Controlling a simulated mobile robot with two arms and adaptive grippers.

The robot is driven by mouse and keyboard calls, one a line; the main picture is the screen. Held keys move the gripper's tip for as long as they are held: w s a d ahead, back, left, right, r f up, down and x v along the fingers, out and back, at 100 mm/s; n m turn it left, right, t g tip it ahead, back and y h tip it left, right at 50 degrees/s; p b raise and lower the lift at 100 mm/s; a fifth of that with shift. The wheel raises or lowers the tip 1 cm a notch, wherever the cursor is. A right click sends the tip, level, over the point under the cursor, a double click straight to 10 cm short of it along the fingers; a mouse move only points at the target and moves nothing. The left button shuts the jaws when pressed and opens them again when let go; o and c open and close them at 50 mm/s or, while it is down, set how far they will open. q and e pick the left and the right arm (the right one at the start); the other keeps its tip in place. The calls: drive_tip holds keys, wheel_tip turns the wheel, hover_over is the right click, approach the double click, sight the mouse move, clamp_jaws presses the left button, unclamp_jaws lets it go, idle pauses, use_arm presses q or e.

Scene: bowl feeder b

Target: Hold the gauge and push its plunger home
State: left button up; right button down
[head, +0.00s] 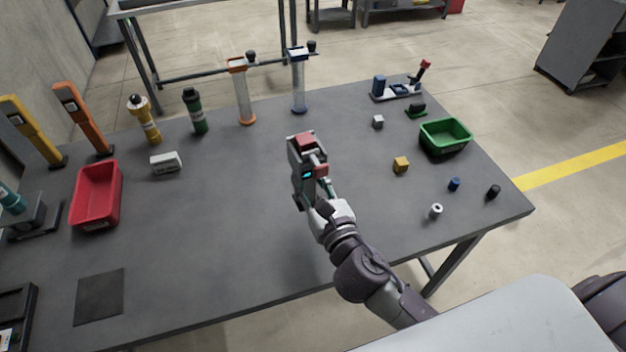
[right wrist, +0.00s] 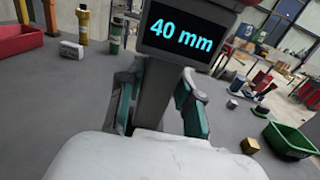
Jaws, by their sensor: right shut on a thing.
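The gauge (head: 295,162) is a grey block with red parts on it and a small lit display (head: 307,175). My right gripper (head: 315,194) is shut on it and holds it over the middle of the table. In the right wrist view the gauge's grey body (right wrist: 157,98) stands between the green-lined fingers of my right gripper (right wrist: 162,108), and its display (right wrist: 181,28) reads "40 mm". One red part (head: 304,138) is at its far upper end; which red part is the plunger I cannot tell. My left gripper is in neither view.
The grey table (head: 225,245) has free room in front and left of the gauge. A red bin (head: 97,190) stands left, a green bin (head: 445,137) right. Small blocks and cylinders lie at right, including a yellow cube (head: 401,164). Upright tools line the back left.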

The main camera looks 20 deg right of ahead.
drive_tip(key=w+a+p, duration=0.1)
drive_tip(key=w+a, duration=0.5)
drive_tip(key=a, duration=0.2)
drive_tip(key=shift+w+a, duration=0.25)
drive_tip(key=shift+a, duration=0.15)
idle(1.1)
drive_tip(key=shift+f, duration=0.1)
drive_tip(key=shift+f+b, duration=4.15)
drive_tip(key=shift+f, duration=1.05)
drive_tip(key=shift+f, duration=0.15)
drive_tip(key=c, duration=1.3)
unclamp_jaws()
drive_tip(key=shift+f, duration=0.1)
drive_tip(key=shift+s, duration=0.1)
clamp_jaws()
